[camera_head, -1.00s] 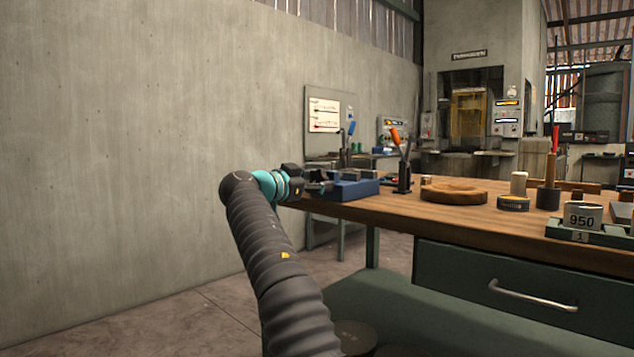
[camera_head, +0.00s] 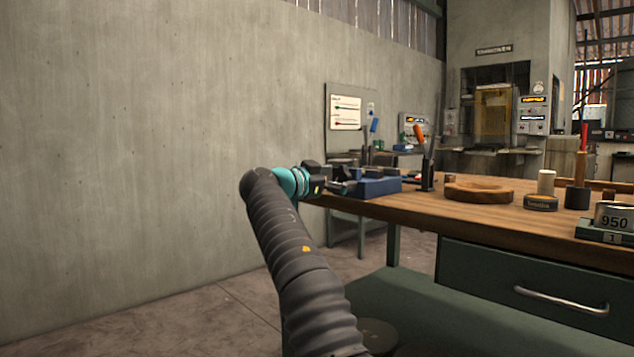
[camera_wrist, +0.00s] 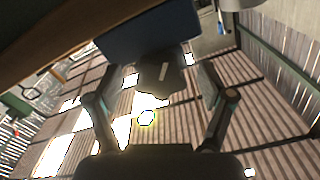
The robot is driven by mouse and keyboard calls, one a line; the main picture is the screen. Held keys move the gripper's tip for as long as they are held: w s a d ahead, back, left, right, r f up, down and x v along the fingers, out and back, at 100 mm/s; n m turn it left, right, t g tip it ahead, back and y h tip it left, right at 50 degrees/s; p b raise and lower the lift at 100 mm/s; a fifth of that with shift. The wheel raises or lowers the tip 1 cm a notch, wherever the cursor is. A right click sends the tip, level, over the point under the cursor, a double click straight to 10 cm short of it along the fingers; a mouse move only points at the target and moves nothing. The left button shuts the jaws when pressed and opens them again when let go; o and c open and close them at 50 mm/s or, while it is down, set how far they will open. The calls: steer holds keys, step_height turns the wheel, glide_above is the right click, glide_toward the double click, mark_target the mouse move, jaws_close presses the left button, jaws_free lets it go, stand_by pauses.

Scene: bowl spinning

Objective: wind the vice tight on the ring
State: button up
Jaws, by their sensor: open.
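The blue vice (camera_head: 380,187) sits at the left end of the wooden bench, with a dark upper part. My gripper (camera_head: 338,187) is at the left side of the vice, close to it. In the wrist view the vice's blue body (camera_wrist: 150,30) is at the top. A dark grey part of the vice (camera_wrist: 158,75) with a light slot or bar sticks out below it, between the two spread fingers of my gripper (camera_wrist: 160,88). Gaps show on both sides, so the fingers look clear of it. I cannot make out the ring in either view.
The bench top (camera_head: 430,205) carries a dark holder with an orange-handled tool (camera_head: 424,155) right of the vice, then a round wooden piece (camera_head: 480,190) and a dark tin (camera_head: 540,203). A drawer (camera_head: 540,290) is below. Left of the bench is open floor before a concrete wall.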

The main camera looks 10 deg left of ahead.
steer(key=v, duration=1.1)
steer(key=shift+s, duration=0.15)
steer(key=shift+a, duration=0.15)
